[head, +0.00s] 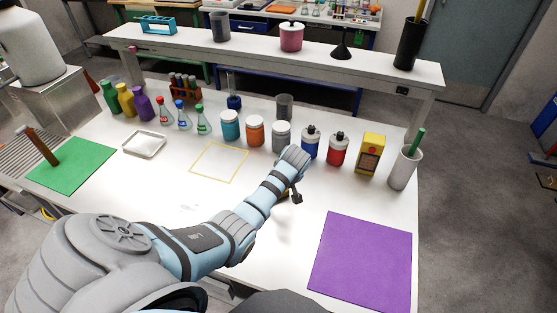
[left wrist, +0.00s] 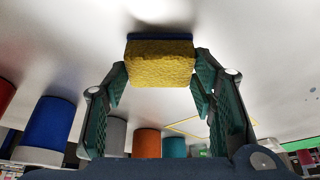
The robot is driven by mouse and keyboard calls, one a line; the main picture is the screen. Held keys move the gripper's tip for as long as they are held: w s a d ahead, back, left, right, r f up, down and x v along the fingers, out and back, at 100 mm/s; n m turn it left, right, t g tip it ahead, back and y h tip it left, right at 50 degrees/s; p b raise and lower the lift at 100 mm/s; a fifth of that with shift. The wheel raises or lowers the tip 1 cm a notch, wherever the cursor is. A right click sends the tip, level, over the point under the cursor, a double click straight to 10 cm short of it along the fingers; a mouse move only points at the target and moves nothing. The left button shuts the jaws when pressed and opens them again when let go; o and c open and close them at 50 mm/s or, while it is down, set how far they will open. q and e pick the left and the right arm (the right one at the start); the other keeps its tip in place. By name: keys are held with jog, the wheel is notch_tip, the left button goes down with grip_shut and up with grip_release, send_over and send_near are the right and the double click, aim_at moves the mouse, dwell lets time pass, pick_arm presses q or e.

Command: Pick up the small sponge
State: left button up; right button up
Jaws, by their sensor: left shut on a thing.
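The small sponge (left wrist: 160,63) is a yellow block with a dark blue layer along one side. In the left wrist view it sits between the tips of my left gripper (left wrist: 160,80), whose green-padded fingers are shut on it. In the head view my left gripper (head: 294,192) is over the white table, left of the purple mat, and my arm mostly hides the sponge. I cannot tell whether the sponge touches the table. My right gripper is not in view.
A row of bottles and jars, including a blue bottle (head: 311,142) and a red bottle (head: 338,150), stands just behind my gripper. A yellow box (head: 370,154) and a grey cup (head: 404,168) are at the right. The purple mat (head: 362,260) and yellow outlined square (head: 219,163) are empty.

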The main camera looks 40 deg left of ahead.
pick_arm(q)
notch_tip(320, 180, up, 20)
jog(key=p, duration=0.4)
jog(key=shift+o, duration=0.5)
